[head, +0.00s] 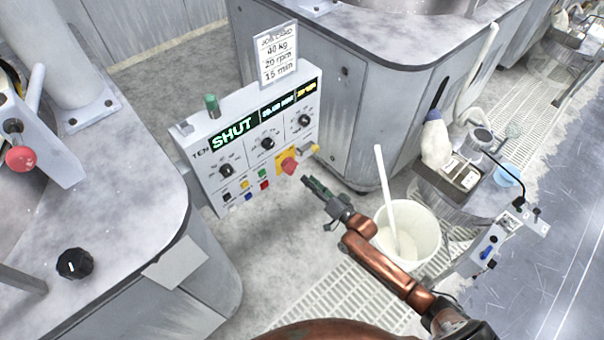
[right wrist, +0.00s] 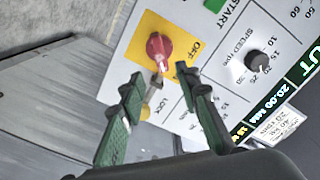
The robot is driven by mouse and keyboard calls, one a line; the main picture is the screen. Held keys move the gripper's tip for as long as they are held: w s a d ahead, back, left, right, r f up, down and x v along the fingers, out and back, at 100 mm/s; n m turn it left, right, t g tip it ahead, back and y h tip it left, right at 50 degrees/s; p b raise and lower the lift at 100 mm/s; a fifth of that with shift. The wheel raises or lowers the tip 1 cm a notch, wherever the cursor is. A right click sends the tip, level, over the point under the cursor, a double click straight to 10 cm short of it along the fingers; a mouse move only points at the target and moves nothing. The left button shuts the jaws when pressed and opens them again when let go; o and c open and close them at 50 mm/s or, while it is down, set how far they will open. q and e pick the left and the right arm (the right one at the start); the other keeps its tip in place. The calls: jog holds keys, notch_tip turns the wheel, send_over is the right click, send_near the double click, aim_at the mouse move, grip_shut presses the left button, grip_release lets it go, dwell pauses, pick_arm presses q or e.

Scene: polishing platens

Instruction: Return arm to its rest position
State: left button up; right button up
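My right arm reaches in from the lower right in the head view. Its gripper (head: 312,186) points at the control panel (head: 205,178), just below the red switch (head: 287,163) on its yellow plate. In the right wrist view the green fingers of the right gripper (right wrist: 163,85) are apart, with nothing clearly held between them. The red switch (right wrist: 160,46) shows beyond the fingertips, with OFF and LOCK printed beside it. I cannot tell whether a fingertip touches the panel. The panel display (head: 234,133) reads SHUT. My left gripper is not in view.
A white bucket (head: 428,232) with a pale stick (head: 384,190) stands close beside my right forearm. A job card (head: 277,55) stands above the panel. Machine housings (head: 110,190) flank the panel. A cluttered bench (head: 480,200) is at right. Grated floor lies below.

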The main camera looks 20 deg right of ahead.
jog(key=shift+v, duration=1.05)
